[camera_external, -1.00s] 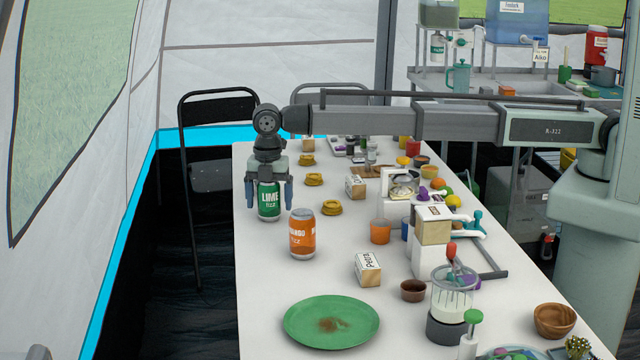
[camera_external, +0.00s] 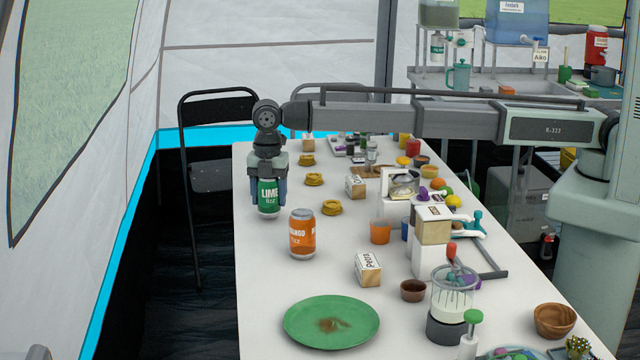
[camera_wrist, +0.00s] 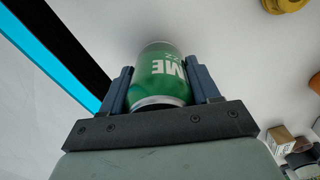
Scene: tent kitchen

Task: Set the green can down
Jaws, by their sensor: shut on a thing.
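The green can (camera_external: 268,198), lettered "LIME fizz", is upright between the two fingers of my gripper (camera_external: 268,192) near the left edge of the white table (camera_external: 270,300). My gripper is shut on it. In the wrist view the can (camera_wrist: 160,78) sits between both blue-grey fingers of my gripper (camera_wrist: 162,88), with the table surface around it. I cannot tell whether the can's base touches the table or is slightly above it.
An orange can (camera_external: 302,234) stands in front and to the right. Yellow folded items (camera_external: 331,208) lie to the right. A green plate (camera_external: 330,324) and a "Petra" block (camera_external: 368,269) are nearer the camera. The table's left edge is close.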

